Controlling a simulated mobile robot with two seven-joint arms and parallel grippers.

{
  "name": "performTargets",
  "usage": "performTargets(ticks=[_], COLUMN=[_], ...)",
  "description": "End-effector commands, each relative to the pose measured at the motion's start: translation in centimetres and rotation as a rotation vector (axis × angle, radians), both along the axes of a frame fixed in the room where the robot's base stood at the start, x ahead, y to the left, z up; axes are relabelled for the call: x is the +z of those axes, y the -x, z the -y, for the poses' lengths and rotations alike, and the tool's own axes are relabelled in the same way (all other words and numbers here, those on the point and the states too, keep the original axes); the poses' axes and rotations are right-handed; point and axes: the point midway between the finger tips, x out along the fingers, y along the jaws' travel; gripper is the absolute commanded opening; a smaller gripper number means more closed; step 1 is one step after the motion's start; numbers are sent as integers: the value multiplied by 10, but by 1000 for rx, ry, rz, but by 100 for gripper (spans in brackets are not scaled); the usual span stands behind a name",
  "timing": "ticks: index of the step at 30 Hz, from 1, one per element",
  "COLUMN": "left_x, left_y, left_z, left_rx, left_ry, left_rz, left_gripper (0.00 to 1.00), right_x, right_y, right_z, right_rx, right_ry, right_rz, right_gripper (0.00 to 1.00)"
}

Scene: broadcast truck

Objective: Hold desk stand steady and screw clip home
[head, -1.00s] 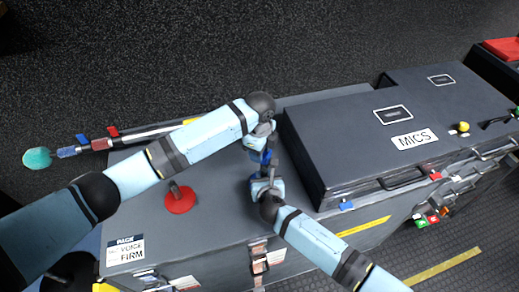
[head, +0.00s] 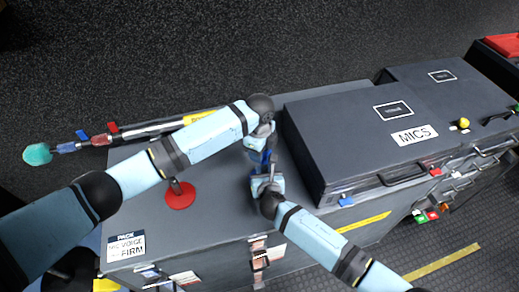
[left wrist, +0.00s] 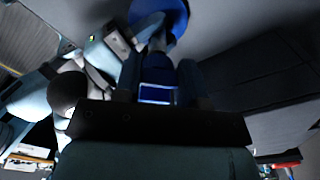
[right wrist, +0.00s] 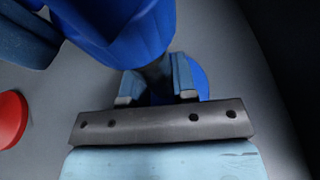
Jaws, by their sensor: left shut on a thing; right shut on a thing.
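The desk stand has a round blue base (right wrist: 198,78) and a thin dark post, and stands on the grey case top; the base also shows in the left wrist view (left wrist: 176,16). The blue clip (right wrist: 120,25) is above the post; in the left wrist view part of it (left wrist: 158,94) shows between the fingers. My left gripper (head: 264,151) is shut on the clip from above. My right gripper (head: 267,178) is shut on the stand's post, low over the base. The joint between clip and post is too blurred and covered to judge the thread.
A red round-based stand (head: 180,195) stands left on the case top. The MICS case (head: 375,140) rises close on the right. Some case top between them is clear.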

Motion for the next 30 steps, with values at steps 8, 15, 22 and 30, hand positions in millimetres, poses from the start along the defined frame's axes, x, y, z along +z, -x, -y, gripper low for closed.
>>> performTargets(ticks=[8, 15, 22, 30], left_x=[-6, -9, -9, -9], left_y=[0, 0, -4, -9], left_z=[0, 0, 2, 11], left_rx=[0, -1, -233, -867], left_ry=[0, 0, -1, -2], left_rz=[-1, 0, 2, 1], left_gripper=[15, 15, 15, 15], right_x=[0, 0, 0, 0], right_y=[0, 0, 0, 0], right_z=[0, 0, 0, 0], right_rx=[0, 0, 0, 0], right_ry=[0, 0, 0, 0], right_rz=[0, 0, 0, 0], right_gripper=[0, 0, 0, 0])
